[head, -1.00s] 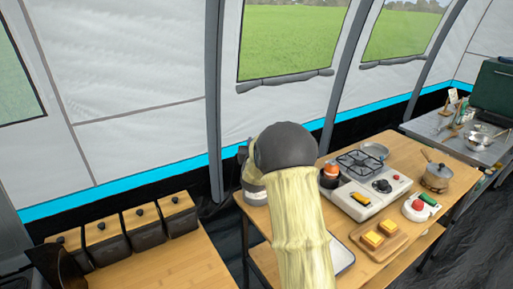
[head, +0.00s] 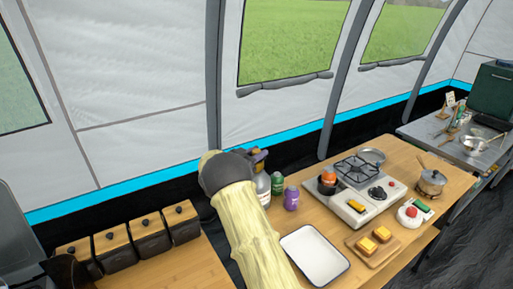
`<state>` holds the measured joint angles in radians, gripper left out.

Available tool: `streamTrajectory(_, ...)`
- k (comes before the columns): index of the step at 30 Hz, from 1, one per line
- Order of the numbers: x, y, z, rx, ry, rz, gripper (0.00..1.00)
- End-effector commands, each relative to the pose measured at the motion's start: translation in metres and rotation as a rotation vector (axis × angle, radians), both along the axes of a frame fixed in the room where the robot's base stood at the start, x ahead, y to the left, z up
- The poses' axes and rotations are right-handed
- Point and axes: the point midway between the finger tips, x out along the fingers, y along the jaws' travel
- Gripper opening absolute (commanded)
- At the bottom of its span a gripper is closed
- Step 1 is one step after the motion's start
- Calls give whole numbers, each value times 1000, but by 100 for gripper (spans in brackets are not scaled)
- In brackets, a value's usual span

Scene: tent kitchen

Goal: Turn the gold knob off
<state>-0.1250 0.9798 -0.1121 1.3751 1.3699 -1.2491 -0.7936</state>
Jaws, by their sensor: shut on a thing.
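A pale grey bottle or canister (head: 263,189) stands at the left end of the wooden table, partly behind my arm. A small dark fitting with a gold-coloured part (head: 259,157) sits at its top; I cannot tell whether this is the gold knob. The white two-part stove (head: 341,208) stands on the same table, with a black dial (head: 377,193) and a small red knob (head: 391,183) on it. My arm covers the view from the bottom middle up to the bottle. My gripper and its fingertips are hidden behind the arm.
A green bottle (head: 277,184) and a purple bottle (head: 291,199) stand close by. A white tray (head: 316,254), a board with yellow-topped pieces (head: 361,250) and a pot (head: 431,183) are on the table. Several lidded black boxes line the left counter.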

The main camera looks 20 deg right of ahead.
Motion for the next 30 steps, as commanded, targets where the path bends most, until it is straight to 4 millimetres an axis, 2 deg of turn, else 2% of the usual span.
streamTrajectory(15,0,0,0,-1,-2,-289,9)
streamTrajectory(30,0,-1,0,-3,-2,-433,9)
